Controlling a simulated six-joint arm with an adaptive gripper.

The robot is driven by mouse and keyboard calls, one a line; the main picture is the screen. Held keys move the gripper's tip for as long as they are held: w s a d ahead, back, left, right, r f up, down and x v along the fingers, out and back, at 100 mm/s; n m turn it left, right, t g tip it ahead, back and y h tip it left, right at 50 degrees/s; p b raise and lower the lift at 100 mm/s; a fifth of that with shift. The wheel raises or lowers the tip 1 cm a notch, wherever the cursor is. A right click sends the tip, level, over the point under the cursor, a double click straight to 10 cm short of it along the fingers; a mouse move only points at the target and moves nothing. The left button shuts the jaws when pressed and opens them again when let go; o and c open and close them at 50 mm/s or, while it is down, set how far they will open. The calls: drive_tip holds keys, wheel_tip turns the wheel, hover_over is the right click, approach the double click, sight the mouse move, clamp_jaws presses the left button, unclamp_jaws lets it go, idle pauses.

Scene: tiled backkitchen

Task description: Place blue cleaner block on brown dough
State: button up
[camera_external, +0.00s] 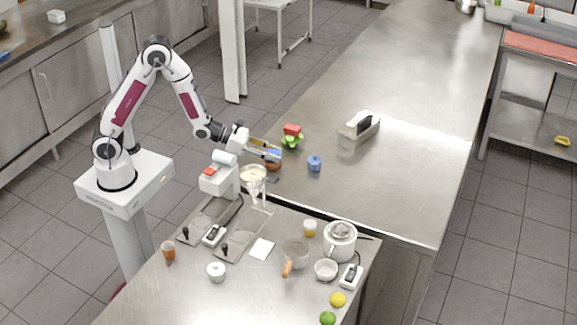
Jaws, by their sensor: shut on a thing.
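My gripper (269,151) is low over the left edge of the long steel counter and shut on the blue cleaner block (273,153). The block shows as a small blue patch between the fingers, partly hidden by them. The brown dough (273,166), a rounded brown lump, is just below the block. I cannot tell whether the block touches the dough or is slightly above it.
A red block on a green thing (291,141) and a small blue lidded pot (314,163) stand nearby. A glass funnel-like vessel (253,178) stands close in front. A grey-white holder (358,130) is farther right. The counter (410,110) beyond is mostly clear.

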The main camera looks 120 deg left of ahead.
drive_tip(key=shift+f, duration=0.1)
drive_tip(key=o, duration=1.1)
drive_tip(key=shift+r, duration=0.2)
drive_tip(key=shift+v, duration=3.75)
drive_tip(key=shift+d, duration=0.1)
